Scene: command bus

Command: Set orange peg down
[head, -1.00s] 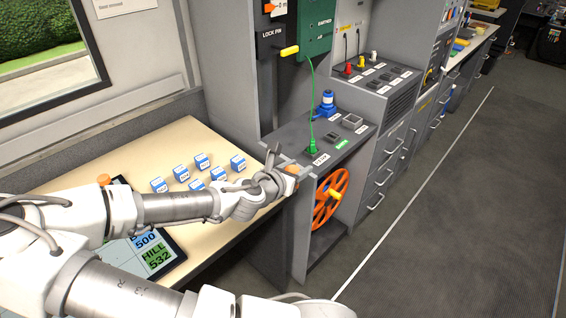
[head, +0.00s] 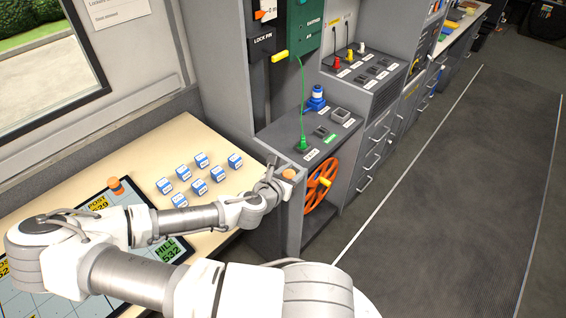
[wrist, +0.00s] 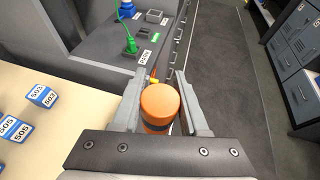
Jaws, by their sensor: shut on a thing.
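My gripper (wrist: 160,100) is shut on an orange peg (wrist: 160,101) with a dark band, which stands upright between the two fingers in the wrist view. In the head view the held peg's orange top (head: 288,174) shows at the end of my arm, by the near edge of the grey counter (head: 285,141). Whether the peg's bottom touches anything is hidden. A second orange peg (head: 115,184) stands on the map board (head: 95,250) at the left, partly behind my arm.
Several blue-and-white numbered blocks (head: 200,160) stand on the beige table (head: 165,140). A green plug (head: 302,143) with a cable and a blue item (head: 315,98) are on the counter. An orange reel (head: 318,186) sits below it. The floor aisle (head: 450,180) is clear.

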